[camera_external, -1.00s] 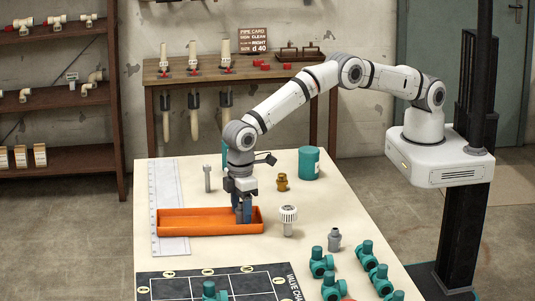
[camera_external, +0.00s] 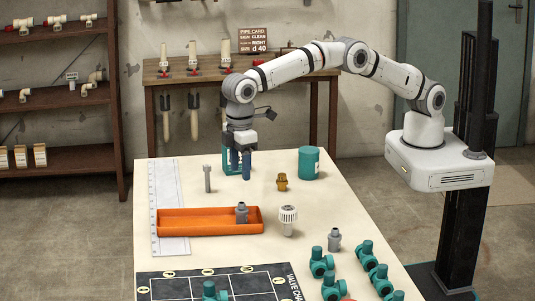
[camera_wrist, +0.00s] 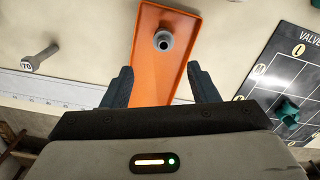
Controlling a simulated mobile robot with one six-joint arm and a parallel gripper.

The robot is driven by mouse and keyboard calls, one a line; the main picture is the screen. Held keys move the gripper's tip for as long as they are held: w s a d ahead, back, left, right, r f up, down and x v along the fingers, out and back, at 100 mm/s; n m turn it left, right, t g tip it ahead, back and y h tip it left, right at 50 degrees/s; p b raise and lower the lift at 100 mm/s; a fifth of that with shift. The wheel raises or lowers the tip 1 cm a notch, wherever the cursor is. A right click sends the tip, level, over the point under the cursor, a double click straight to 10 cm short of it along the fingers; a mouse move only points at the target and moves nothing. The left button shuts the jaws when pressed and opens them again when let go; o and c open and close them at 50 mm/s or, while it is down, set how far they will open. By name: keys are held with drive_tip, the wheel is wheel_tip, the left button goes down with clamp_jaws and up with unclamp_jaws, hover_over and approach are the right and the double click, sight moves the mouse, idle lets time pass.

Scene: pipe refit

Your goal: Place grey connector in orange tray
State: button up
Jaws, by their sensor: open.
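A grey connector (camera_external: 241,212) stands upright inside the orange tray (camera_external: 185,228), toward the tray's right end. In the wrist view the connector (camera_wrist: 163,40) is seen from above in the tray (camera_wrist: 150,92), beyond my fingertips. My gripper (camera_external: 240,164) is open and empty, raised behind the tray and apart from it. Its two dark fingers (camera_wrist: 160,85) are spread wide in the wrist view. A second grey connector (camera_external: 334,240) stands on the table to the right of the tray.
A white-topped grey part (camera_external: 288,220) stands just right of the tray. A brass fitting (camera_external: 282,182), a teal can (camera_external: 309,163) and a grey bolt-like piece (camera_external: 207,178) stand behind it. Several teal valves (camera_external: 320,262) are at the front right. A ruler sheet (camera_external: 168,190) lies left.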

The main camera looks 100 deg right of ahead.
drive_tip(key=s+d+r+m+t, duration=0.1)
drive_tip(key=s+d+r, duration=0.75)
drive_tip(key=d, duration=0.25)
drive_tip(key=s+d+r+m+t, duration=0.1)
drive_tip(key=s+d+r, duration=0.7)
drive_tip(key=d+r, duration=0.15)
drive_tip(key=s+d+f, duration=0.2)
drive_tip(key=s+d, duration=0.1)
drive_tip(key=s, duration=0.5)
drive_tip(key=s+d+f+m, duration=0.1)
drive_tip(key=s+d, duration=0.3)
drive_tip(key=s, duration=0.5)
drive_tip(key=s+d+f+t, duration=0.1)
drive_tip(key=s+d+f, duration=0.2)
drive_tip(key=s, duration=0.5)
drive_tip(key=shift+s+d, duration=0.2)
drive_tip(key=shift+d, duration=0.35)
